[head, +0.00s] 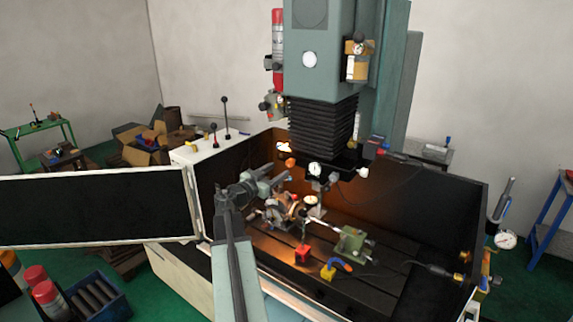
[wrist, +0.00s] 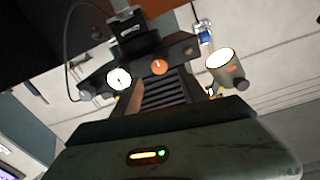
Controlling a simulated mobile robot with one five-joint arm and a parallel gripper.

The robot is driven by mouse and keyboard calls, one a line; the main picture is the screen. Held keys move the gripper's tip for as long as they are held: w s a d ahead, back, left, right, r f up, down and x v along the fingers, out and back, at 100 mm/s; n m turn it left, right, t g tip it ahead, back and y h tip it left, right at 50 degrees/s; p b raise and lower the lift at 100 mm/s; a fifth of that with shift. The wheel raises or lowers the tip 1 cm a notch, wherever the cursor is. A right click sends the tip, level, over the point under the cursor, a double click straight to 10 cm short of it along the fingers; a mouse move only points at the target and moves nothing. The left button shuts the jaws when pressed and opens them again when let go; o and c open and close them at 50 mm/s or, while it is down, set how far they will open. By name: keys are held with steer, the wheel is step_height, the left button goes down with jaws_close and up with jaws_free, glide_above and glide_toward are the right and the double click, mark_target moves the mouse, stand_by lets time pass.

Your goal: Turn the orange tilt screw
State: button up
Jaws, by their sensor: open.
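The orange tilt screw (head: 290,162) shows in the head view as a small orange knob under the front of the machine's head. In the wrist view the orange screw (wrist: 159,67) is a round orange face on a dark bracket, beyond my gripper and a little above the picture's middle. My gripper (head: 284,180) is open and empty in the head view, just below and left of the screw and apart from it.
A white dial (wrist: 119,79) and a lit lamp (wrist: 220,65) flank the screw. Below my gripper are a round fixture (head: 284,208), a red block (head: 303,253), a yellow block (head: 328,271) and a green block (head: 351,244). Dark bellows (head: 322,122) hang above.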

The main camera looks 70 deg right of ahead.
mark_target(288, 164)
steer(key=x, duration=0.7)
steer(key=shift+d, duration=0.1)
